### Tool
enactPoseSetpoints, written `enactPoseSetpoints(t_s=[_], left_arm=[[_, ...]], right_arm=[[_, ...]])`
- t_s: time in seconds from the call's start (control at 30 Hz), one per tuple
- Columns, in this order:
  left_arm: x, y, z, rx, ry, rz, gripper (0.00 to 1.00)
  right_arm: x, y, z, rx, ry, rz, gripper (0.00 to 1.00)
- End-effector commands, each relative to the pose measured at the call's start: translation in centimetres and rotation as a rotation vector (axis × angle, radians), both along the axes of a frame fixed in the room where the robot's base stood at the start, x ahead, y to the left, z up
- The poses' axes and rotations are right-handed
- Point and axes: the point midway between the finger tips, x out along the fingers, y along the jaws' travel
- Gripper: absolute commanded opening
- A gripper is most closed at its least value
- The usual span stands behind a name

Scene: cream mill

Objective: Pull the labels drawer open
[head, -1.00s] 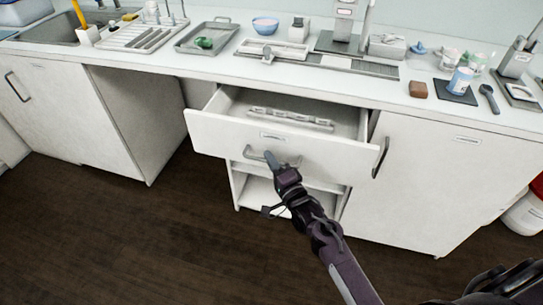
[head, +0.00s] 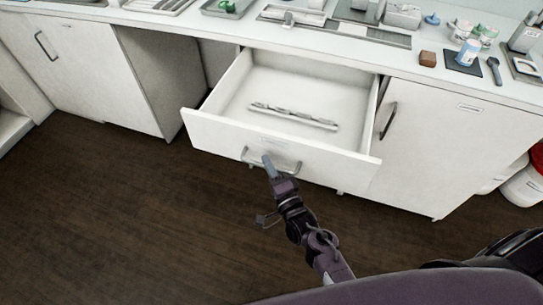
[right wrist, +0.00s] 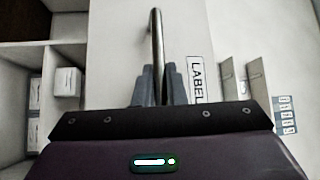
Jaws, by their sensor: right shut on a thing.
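The labels drawer (head: 215,134) is pulled well out from under the counter in the head view. A long pale divider strip (head: 293,116) lies inside it on an otherwise bare floor. Its bar handle (head: 288,168) runs across the drawer front. My right gripper (head: 268,164) is shut on the handle. In the right wrist view the fingers (right wrist: 160,85) close around the handle bar (right wrist: 157,38), beside a label (right wrist: 196,78) whose visible letters read "LABEL". My left gripper is not seen.
Closed cupboard doors (head: 440,150) stand to the right and at far left (head: 75,75). Dark wooden floor (head: 130,225) in front is clear.

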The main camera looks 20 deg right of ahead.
Motion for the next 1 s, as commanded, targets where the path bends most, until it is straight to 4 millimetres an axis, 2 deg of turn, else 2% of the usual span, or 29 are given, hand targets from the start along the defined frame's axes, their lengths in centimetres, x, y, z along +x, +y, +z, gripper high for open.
enactPoseSetpoints(t_s=[0.37,0.4,0.57,0.87,1.0], left_arm=[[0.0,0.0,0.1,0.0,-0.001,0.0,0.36],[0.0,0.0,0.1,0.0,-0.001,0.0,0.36],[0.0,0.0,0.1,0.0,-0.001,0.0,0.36],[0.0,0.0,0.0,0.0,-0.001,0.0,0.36],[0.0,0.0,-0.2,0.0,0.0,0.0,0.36]], right_arm=[[-0.2,0.1,-0.1,0.0,0.001,-0.001,0.0],[-0.2,0.1,-0.1,0.0,0.001,-0.001,0.12],[-0.2,0.1,-0.1,0.0,0.001,-0.001,0.32],[-0.3,0.1,-0.1,0.0,0.0,-0.001,0.32],[-1.8,-0.3,-0.4,0.0,0.003,-0.001,0.32]])
